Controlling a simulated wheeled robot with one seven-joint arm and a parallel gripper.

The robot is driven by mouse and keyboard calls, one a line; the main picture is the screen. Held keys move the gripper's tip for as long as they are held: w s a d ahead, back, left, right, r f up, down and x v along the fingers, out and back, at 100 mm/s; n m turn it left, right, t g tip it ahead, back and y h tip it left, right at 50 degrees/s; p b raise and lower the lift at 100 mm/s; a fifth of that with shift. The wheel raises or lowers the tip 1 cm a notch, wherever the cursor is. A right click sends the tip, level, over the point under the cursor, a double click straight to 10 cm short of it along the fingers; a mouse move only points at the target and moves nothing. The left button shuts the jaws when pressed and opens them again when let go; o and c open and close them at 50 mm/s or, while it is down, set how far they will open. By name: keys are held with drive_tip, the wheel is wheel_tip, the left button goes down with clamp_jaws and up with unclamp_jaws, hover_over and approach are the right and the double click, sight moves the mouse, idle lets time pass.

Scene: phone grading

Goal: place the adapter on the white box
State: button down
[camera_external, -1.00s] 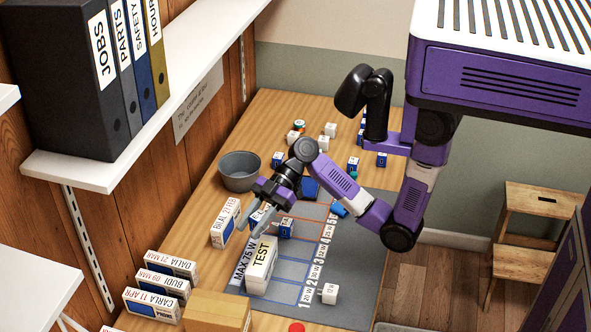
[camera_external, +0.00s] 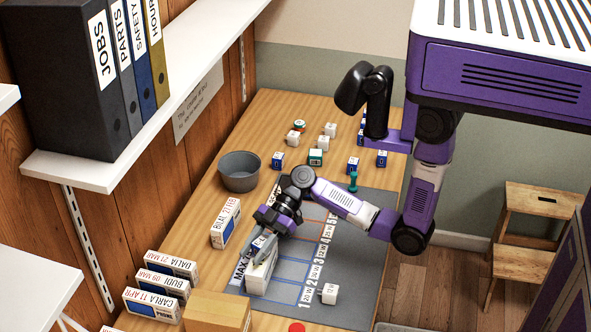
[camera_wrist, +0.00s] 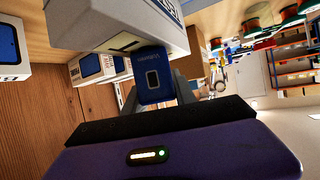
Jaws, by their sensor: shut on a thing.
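The white box (camera_external: 257,280) stands on the grey mat at the left, its top partly hidden by my gripper. It fills the upper part of the wrist view (camera_wrist: 112,22). My gripper (camera_external: 262,247) is at the top of this box and is shut on the blue adapter. The adapter (camera_wrist: 153,72) shows between the grey fingers in the wrist view, overlapping the near edge of the white box. A bit of its blue and white shows between the fingers from outside. I cannot tell whether the adapter touches the box.
The grey mat (camera_external: 350,275) has printed lanes, with a small white cube (camera_external: 329,293) on it. A grey bowl (camera_external: 239,172) and a BILAL box (camera_external: 225,223) stand left. More phone boxes (camera_external: 160,285) and a cardboard box (camera_external: 218,312) are at front left. Small cubes lie behind.

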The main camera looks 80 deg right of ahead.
drive_tip(key=shift+f, duration=0.1)
drive_tip(key=c, duration=1)
unclamp_jaws()
drive_tip(key=shift+r, duration=0.25)
drive_tip(key=b+v, duration=0.1)
drive_tip(key=v, duration=1.1)
drive_tip(key=shift+f+b, duration=0.15)
drive_tip(key=shift+b, duration=0.2)
